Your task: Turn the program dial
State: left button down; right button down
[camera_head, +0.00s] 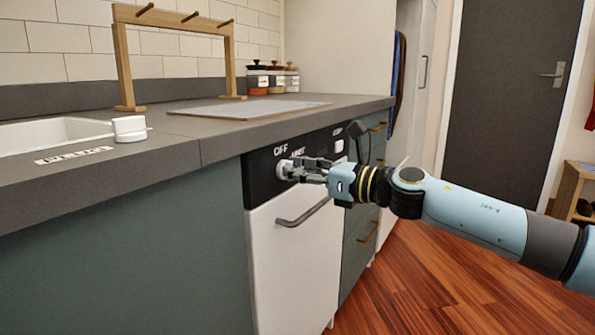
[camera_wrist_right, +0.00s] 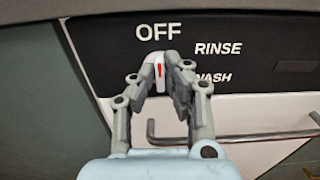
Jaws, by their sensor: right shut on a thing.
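The program dial (camera_wrist_right: 157,68) is a small white knob with a red mark on the dishwasher's black control panel (camera_wrist_right: 240,58). In the right wrist view the red mark points up, toward the word OFF; RINSE and WASH are printed to the right of it. My right gripper (camera_wrist_right: 166,78) is shut on the dial, with one finger on each side. In the head view my right gripper (camera_head: 290,171) reaches the panel from the right, and its fingers hide part of the dial (camera_head: 283,170). My left gripper is not in view.
The white dishwasher door (camera_head: 290,260) has a bar handle (camera_head: 303,212) just below my right gripper. The grey countertop (camera_head: 230,125) overhangs the panel. A sink (camera_head: 50,133), wooden rack (camera_head: 121,60) and jars (camera_head: 275,80) are above. Wooden floor lies open at right.

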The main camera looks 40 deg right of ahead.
pick_arm(q)
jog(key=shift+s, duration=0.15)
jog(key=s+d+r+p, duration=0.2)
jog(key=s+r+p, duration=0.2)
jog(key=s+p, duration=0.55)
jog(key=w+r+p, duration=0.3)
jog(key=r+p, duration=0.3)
jog(key=p, duration=0.1)
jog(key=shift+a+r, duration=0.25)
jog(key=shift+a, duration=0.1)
pick_arm(e)
jog(key=shift+d+f+m, duration=0.1)
jog(key=shift+f+m, duration=0.05)
jog(key=shift+m, duration=5.8)
jog(key=shift+d+f+m, duration=0.1)
jog(key=shift+f+m, duration=0.05)
jog(key=shift+m, duration=5.8)
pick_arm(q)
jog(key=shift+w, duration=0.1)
